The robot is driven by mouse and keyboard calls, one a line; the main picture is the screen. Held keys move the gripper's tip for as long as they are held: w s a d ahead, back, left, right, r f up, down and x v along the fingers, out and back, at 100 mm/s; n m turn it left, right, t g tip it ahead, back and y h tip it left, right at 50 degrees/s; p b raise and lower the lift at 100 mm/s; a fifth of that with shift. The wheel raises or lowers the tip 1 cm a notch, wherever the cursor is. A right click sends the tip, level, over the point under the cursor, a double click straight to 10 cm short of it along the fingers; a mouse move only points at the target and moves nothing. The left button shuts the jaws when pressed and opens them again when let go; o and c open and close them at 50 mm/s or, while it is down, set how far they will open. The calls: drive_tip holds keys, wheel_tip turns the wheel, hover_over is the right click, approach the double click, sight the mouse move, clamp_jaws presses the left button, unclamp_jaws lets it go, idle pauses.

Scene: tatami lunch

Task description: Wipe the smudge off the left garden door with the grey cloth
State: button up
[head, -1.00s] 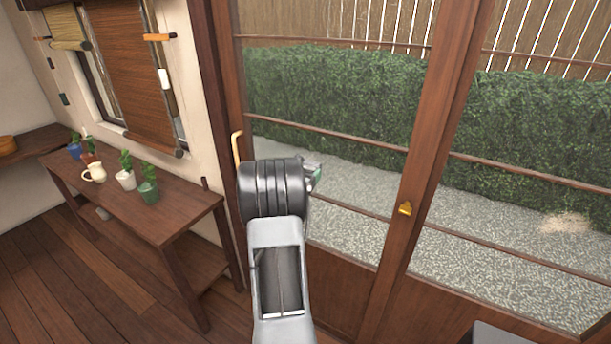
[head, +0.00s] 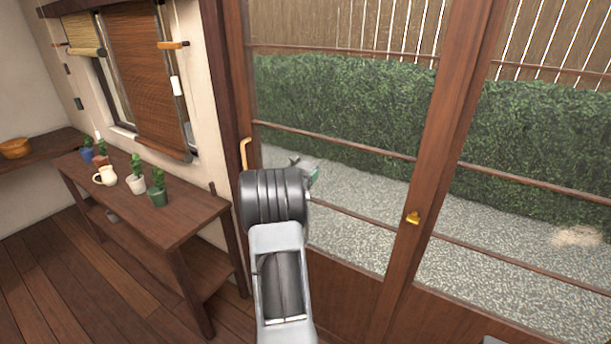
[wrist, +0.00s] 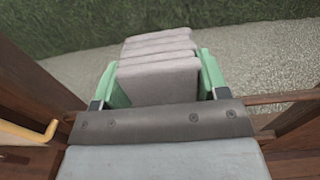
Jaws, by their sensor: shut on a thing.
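The grey cloth (wrist: 158,82) is folded in layers and sits between the green finger pads of my gripper (wrist: 160,68), which is shut on it. In the head view my gripper (head: 312,174) is mostly hidden behind my wrist, in front of the left glass pane, and the cloth cannot be made out. The left door in view (head: 423,165) has a dark wooden frame and a brass knob (head: 413,218). A pale tan smudge (head: 578,237) shows in the right pane, low at the far right. It is well apart from my gripper.
A yellow hooked handle (head: 244,153) sticks out near my wrist. A blind (head: 145,85) hangs over the window. Floor at lower left is clear.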

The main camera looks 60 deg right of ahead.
drive_tip(key=shift+r, duration=0.85)
drive_tip(key=shift+s+f+b, duration=0.15)
drive_tip(key=shift+s+b, duration=0.15)
drive_tip(key=shift+s, duration=0.2)
drive_tip(key=shift+s+b, duration=0.85)
drive_tip(key=shift+s, duration=0.7)
drive_tip(key=shift+a, duration=0.15)
drive_tip(key=shift+a+b, duration=0.75)
drive_tip(key=shift+a, duration=2.2)
drive_tip(key=shift+a, duration=0.1)
drive_tip(key=shift+a, duration=1.35)
drive_tip(key=shift+w, duration=0.1)
